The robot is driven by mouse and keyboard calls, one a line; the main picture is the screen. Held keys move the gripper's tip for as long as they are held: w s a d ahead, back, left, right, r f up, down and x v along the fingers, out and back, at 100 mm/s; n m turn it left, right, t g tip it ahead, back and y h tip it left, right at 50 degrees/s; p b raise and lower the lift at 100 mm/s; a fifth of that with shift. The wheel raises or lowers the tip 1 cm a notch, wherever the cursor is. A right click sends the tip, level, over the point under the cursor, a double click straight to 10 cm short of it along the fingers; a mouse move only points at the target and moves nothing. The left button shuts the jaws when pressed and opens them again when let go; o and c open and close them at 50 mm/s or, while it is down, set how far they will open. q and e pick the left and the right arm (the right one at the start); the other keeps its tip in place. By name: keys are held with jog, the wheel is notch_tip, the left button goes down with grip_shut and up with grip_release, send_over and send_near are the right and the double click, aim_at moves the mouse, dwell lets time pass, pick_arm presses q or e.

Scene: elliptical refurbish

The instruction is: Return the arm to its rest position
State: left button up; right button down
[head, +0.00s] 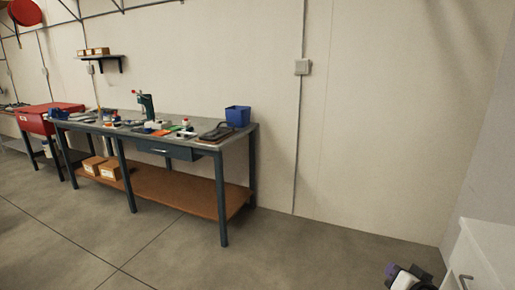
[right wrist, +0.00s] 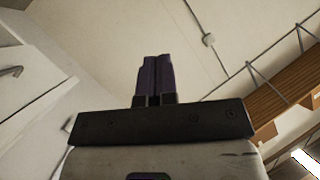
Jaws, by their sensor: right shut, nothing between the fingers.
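My right gripper (head: 391,270) shows at the bottom right of the head view, low over the floor and close to a white cabinet. In the right wrist view its dark purple fingers (right wrist: 154,77) are together with nothing between them. They point toward a bare pale wall. My left gripper and left arm are not in the head view.
A white cabinet (head: 486,252) with a handle stands at the right edge. A workbench (head: 240,133) with tools and a blue bin (head: 238,116) stands along the wall at left. A red cabinet (head: 38,119) is further left. The floor between is clear.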

jog(key=s+a+n+g+h+p, duration=0.1)
jog(key=s+a+n+g+p, duration=0.2)
jog(key=s, duration=0.6)
jog(key=s+a+n+g+p, duration=0.15)
jog(key=s+a+p, duration=0.3)
jog(key=s, duration=0.45)
jog(key=s+a+f+n+g+p, duration=0.1)
jog(key=s+a+f+g+p, duration=0.15)
jog(key=s, duration=0.55)
jog(key=s+a+f+n+g+p, duration=0.1)
jog(key=s+f+g+p, duration=0.2)
jog(key=s, duration=0.4)
jog(key=s+a+f+n+g+p, duration=0.1)
jog(key=s+f+p, duration=0.25)
jog(key=s, duration=0.45)
notch_tip(320, 180, up, 37)
jog(key=p, duration=3.7)
jog(key=shift+a+y, duration=0.2)
jog(key=shift+y, duration=0.2)
